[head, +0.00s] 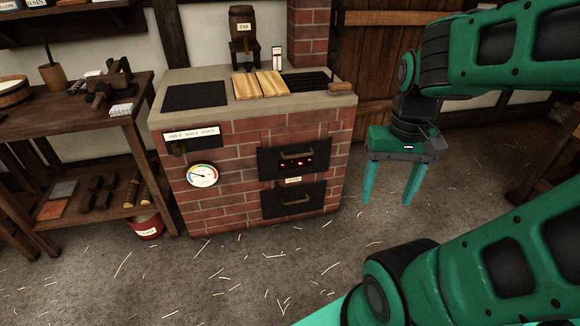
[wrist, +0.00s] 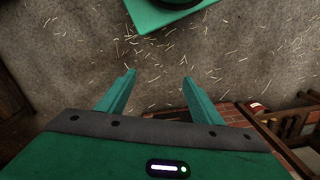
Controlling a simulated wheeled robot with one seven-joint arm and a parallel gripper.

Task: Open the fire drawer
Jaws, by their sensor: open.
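A red brick stove (head: 240,150) stands in the middle of the head view. Its front has two dark metal fronts with bar handles, one above the other. The upper front (head: 275,165) shows glowing red spots below its handle. The lower front (head: 294,201) is plain, and a small pale label (head: 293,180) sits between them, too small to read. Both look closed. My gripper (head: 388,202) hangs fingers down to the right of the stove, apart from it. Its two green fingers are spread and empty; they also show in the wrist view (wrist: 158,76) over bare floor.
A wooden bench (head: 95,115) with tools stands left of the stove, with a red bucket (head: 148,226) by its foot. A gauge (head: 202,175) and a damper plate are on the stove's left front. Wood boards (head: 259,85) lie on top. The straw-strewn floor in front is clear.

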